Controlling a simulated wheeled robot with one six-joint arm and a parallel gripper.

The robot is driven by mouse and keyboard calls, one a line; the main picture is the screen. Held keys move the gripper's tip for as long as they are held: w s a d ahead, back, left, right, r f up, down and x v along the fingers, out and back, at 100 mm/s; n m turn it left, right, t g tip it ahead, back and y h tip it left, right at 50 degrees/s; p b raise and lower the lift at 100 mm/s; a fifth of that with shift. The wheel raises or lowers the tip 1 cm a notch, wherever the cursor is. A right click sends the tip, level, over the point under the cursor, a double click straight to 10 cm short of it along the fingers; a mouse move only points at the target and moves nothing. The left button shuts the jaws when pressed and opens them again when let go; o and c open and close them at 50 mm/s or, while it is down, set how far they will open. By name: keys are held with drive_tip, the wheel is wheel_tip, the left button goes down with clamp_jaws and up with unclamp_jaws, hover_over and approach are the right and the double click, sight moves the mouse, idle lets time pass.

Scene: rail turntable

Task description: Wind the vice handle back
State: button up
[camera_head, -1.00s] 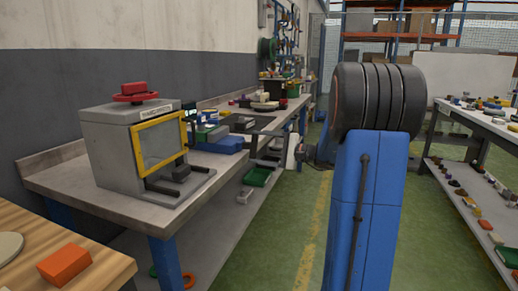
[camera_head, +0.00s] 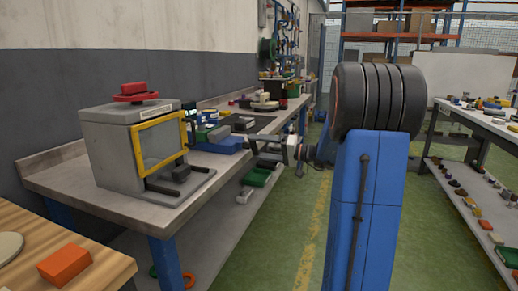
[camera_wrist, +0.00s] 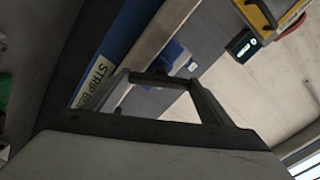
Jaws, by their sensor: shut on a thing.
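In the wrist view my gripper (camera_wrist: 160,78) has its two dark fingers on either side of a thin bar, which I take to be the vice handle. A small blue body (camera_wrist: 177,57), probably part of the vice, lies just beyond the fingertips. In the head view my gripper (camera_head: 268,161) is small, at the front edge of the grey bench. The handle cannot be made out there. The gripper is shut on the bar; the exact contact is dark and hard to see.
A grey machine (camera_head: 112,150) with a yellow-framed window stands on the near end of the grey bench (camera_head: 110,205). Blue and green items (camera_head: 212,138) sit behind it. An orange block (camera_head: 64,265) lies on the wooden table. The green aisle floor (camera_head: 285,235) is clear.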

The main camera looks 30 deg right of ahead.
drive_tip(key=n, duration=0.5)
drive_tip(key=shift+f+n, duration=0.1)
drive_tip(key=shift+n, duration=0.2)
drive_tip(key=n, duration=0.5)
drive_tip(key=shift+n, duration=0.4)
drive_tip(key=o, duration=1)
drive_tip(key=shift+o, duration=0.2)
drive_tip(key=shift+d, duration=0.1)
drive_tip(key=v, duration=1.7)
drive_tip(key=shift+s, duration=0.2)
drive_tip(key=shift+d, duration=0.1)
